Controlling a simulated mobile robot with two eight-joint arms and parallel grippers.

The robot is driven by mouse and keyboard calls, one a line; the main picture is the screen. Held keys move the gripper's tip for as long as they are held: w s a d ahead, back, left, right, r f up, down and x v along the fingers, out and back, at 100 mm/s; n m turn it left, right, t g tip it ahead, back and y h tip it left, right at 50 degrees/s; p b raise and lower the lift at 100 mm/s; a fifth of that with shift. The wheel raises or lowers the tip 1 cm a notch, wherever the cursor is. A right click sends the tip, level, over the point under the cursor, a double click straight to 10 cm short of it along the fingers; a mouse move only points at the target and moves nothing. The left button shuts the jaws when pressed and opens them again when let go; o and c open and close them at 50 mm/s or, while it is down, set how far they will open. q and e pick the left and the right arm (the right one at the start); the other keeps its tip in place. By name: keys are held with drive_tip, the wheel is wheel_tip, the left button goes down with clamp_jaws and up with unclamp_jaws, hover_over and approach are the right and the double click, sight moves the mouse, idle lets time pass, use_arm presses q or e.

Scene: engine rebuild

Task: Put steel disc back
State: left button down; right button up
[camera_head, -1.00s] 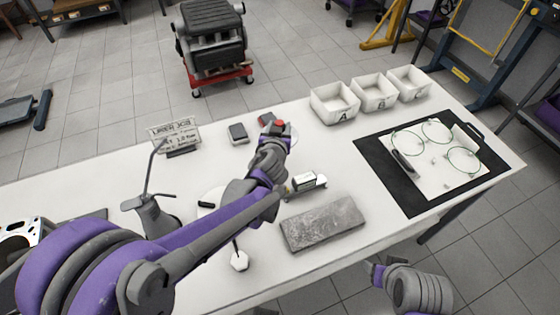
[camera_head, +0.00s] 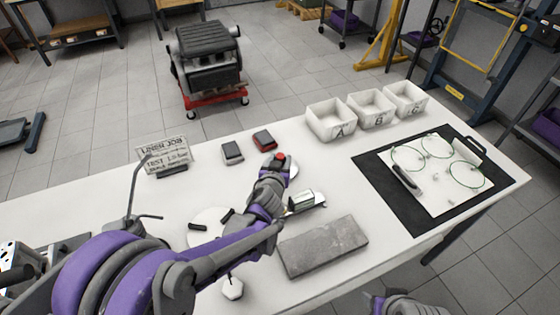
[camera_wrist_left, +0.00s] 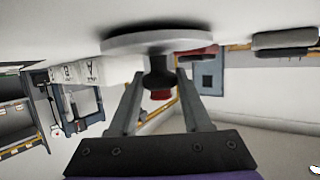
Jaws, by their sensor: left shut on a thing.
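My left gripper (camera_head: 279,166) is shut on the dark stem of the steel disc, just below its red-tipped knob (camera_head: 280,156). In the left wrist view, the pale round steel disc (camera_wrist_left: 150,42) lies flat beyond the fingers (camera_wrist_left: 161,88), close to the white tabletop; I cannot tell whether it touches. In the head view, only a pale edge of the disc (camera_head: 292,170) shows beside the gripper. My right arm shows in part at the bottom edge, and its fingertips are not clear.
A grey slab (camera_head: 322,247) and a small stand (camera_head: 305,201) lie right of my left arm. White bins (camera_head: 330,122) stand farther right. A pale round plate (camera_head: 203,236) lies left, partly hidden.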

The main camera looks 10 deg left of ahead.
use_arm(q)
drive_tip(key=shift+c, duration=1.8)
unclamp_jaws()
drive_tip(key=shift+f, duration=0.1)
drive_tip(key=shift+r, duration=0.2)
drive_tip(key=p+v, duration=0.1)
drive_tip(key=v, duration=1.1)
drive_tip(key=shift+p, duration=0.4)
